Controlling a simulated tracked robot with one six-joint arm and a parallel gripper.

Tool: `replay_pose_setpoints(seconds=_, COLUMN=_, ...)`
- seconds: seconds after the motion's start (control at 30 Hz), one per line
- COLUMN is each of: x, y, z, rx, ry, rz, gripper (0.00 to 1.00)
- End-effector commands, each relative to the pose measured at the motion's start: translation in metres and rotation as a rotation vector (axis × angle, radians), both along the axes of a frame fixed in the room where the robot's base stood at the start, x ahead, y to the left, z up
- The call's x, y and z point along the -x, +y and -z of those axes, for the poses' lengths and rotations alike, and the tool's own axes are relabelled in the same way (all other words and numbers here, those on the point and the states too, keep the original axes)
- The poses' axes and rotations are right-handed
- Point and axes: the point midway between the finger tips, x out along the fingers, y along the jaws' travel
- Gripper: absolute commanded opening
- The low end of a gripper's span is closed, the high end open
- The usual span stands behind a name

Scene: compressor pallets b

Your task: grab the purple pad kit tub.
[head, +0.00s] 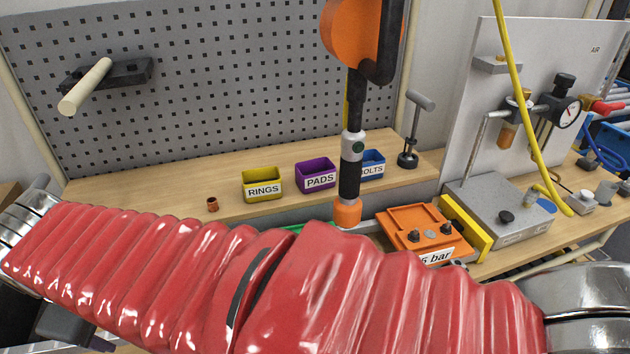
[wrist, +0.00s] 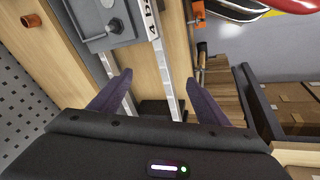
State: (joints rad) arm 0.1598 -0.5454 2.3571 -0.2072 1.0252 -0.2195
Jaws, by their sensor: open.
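The purple pad kit tub (head: 316,174), labelled PADS, stands upright on the wooden bench in the head view. It is between the yellow RINGS tub (head: 262,185) and the blue BOLTS tub (head: 373,164). The purple tub does not show in the wrist view. My gripper (wrist: 159,77) shows in the wrist view with its two dark fingers spread apart. Nothing is held between them; bench surface and metal rails lie beyond.
A hanging orange-and-black tool (head: 350,150) comes down just right of the purple tub, in front of the blue one. A copper bush (head: 212,204) sits left of the tubs, also in the wrist view (wrist: 31,20). An orange box (head: 410,225) stands at front right.

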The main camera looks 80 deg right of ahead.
Motion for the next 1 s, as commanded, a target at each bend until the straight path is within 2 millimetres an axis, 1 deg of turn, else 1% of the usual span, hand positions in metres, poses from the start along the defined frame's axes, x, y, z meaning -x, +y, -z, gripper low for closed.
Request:
replay_pose_setpoints(seconds=0.03, x=-0.002, y=-0.016, z=0.000, rx=0.037, ry=0.047, rz=-0.006, gripper=0.73)
replay_pose_setpoints(seconds=0.23, x=-0.003, y=-0.083, z=-0.006, rx=0.177, ry=0.244, rz=-0.053, gripper=0.73)
replay_pose_setpoints(seconds=0.47, x=0.005, y=-0.160, z=-0.014, rx=0.292, ry=0.497, rz=-0.103, gripper=0.73)
replay_pose_setpoints(seconds=0.6, x=0.014, y=-0.208, z=-0.019, rx=0.339, ry=0.662, rz=-0.131, gripper=0.73)
replay_pose_setpoints(seconds=0.77, x=0.028, y=-0.261, z=-0.027, rx=0.366, ry=0.854, rz=-0.159, gripper=0.73)
replay_pose_setpoints(seconds=1.0, x=0.054, y=-0.337, z=-0.036, rx=0.357, ry=1.149, rz=-0.204, gripper=0.73)
